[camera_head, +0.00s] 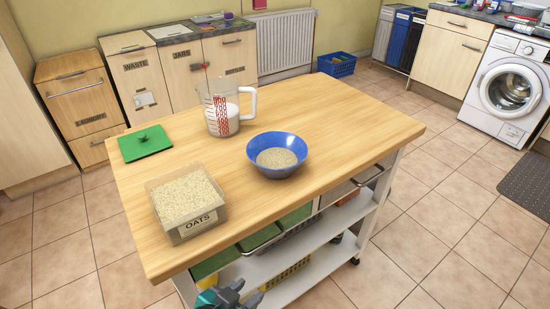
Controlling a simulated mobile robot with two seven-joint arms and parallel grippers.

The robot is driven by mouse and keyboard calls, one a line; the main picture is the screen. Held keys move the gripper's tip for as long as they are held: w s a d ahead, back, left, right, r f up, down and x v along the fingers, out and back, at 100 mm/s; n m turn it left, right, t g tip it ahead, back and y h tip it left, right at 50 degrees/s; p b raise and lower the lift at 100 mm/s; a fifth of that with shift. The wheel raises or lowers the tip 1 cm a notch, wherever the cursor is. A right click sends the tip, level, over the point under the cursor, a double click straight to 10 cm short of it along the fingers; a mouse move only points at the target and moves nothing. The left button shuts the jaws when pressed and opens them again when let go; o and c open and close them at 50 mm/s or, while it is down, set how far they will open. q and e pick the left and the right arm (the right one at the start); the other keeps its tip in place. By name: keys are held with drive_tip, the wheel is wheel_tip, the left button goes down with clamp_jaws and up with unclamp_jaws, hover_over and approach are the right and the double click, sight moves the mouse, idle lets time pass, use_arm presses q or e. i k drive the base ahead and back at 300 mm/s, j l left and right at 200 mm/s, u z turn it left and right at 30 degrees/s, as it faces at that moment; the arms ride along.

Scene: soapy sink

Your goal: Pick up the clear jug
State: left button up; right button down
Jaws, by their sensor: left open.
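The clear jug (222,108) stands upright near the far side of the wooden trolley top (330,112). It has red markings, a handle on its right side, and white contents in its lower part. My left gripper (246,294) shows at the bottom edge of the view, partly cut off by the frame. It is open, in front of the near side of the trolley, well apart from the jug. My right gripper is not in view.
A blue bowl (260,143) of grain stands right of and nearer than the jug. A tub labelled OATS (190,226) stands at the near left corner. A green lid-like square (145,144) lies left of the jug. The right part of the top is clear.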

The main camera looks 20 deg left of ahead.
sight(219, 98)
drive_tip(key=i+l+u, duration=0.1)
drive_tip(key=u, duration=0.4)
drive_tip(key=l+u, duration=0.25)
drive_tip(key=u, duration=0.25)
drive_tip(key=l+u, duration=0.5)
drive_tip(key=l, duration=0.35)
drive_tip(key=l+u, duration=0.15)
drive_tip(key=l, duration=0.8)
